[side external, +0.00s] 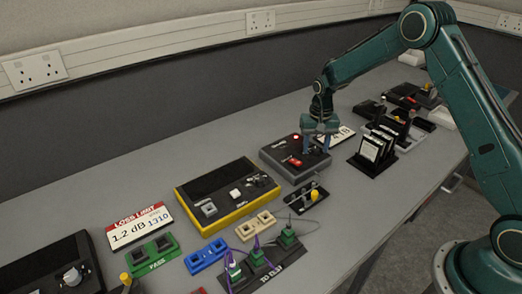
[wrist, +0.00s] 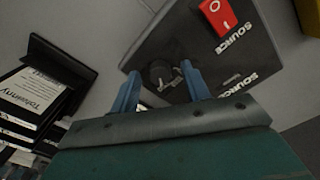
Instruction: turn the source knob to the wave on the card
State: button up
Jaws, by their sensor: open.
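The dark grey source box (side external: 280,161) stands mid-bench in the side view, with a red switch (side external: 293,161) on top. In the wrist view the box (wrist: 265,65) shows the red rocker switch (wrist: 218,16), "SOURCE" lettering and a round black knob (wrist: 160,72). My gripper (side external: 320,149) is over the box's right part, pointing down. In the wrist view its open blue fingers (wrist: 160,86) lie on either side of the knob; contact cannot be told. The knob's setting is unreadable. A white card (side external: 138,226) reads "LOSS LIMIT 1.2 dB 1310".
A black rack of cards (side external: 374,149) stands right of the box and also shows in the wrist view (wrist: 40,90). A yellow-edged meter (side external: 226,193) is to the left. A small black stand (side external: 305,197) is in front. Another white card (side external: 342,135) is partly hidden behind my gripper.

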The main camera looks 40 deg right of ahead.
jog(key=c, duration=1)
jog(key=shift+n, duration=0.4)
jog(key=n, duration=0.3)
jog(key=shift+n, duration=2)
jog(key=o, duration=1)
